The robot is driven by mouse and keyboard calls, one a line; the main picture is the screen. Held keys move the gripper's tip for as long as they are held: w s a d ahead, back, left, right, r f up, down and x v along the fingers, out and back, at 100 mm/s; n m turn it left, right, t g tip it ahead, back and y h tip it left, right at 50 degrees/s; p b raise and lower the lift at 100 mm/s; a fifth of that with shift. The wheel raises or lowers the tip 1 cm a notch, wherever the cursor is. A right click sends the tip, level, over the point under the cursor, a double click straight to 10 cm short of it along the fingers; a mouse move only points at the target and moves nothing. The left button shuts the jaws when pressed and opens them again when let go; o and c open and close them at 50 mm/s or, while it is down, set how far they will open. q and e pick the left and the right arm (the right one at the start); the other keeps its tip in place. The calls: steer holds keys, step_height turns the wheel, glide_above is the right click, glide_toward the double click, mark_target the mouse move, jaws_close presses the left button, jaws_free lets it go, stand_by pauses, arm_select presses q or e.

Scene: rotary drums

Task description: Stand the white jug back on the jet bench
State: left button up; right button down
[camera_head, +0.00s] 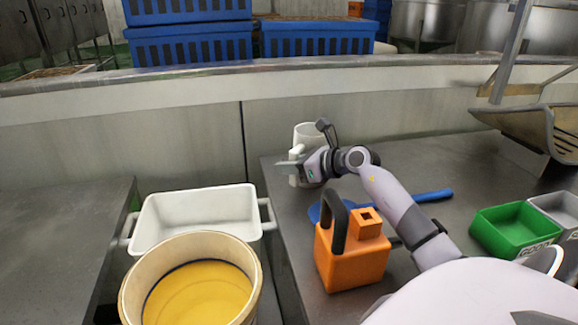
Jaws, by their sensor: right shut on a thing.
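The white jug (306,133) stands upright at the back left of the dark bench (405,150), near the bench's left edge. My right gripper (296,167) reaches in from the right and is shut on the jug at its near left side. The gripper and wrist hide much of the jug's lower part, so I cannot tell whether its base touches the bench. My left gripper is not in view.
An orange jerrycan (350,255) with a black handle stands near the bench's front left. A blue tool (432,196) lies behind it. Green (515,228) and grey trays sit at right. A white tub (195,215) and a yellow-filled bucket (192,285) occupy the gap at left.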

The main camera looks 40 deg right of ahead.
steer(key=shift+f, duration=0.1)
steer(key=c, duration=1)
jaws_free()
steer(key=shift+o, duration=0.2)
steer(key=shift+s+d, duration=0.1)
steer(key=shift+s, duration=0.25)
steer(key=b+v, duration=0.1)
steer(key=v, duration=1)
steer(key=shift+s, duration=0.2)
steer(key=shift+r, duration=0.25)
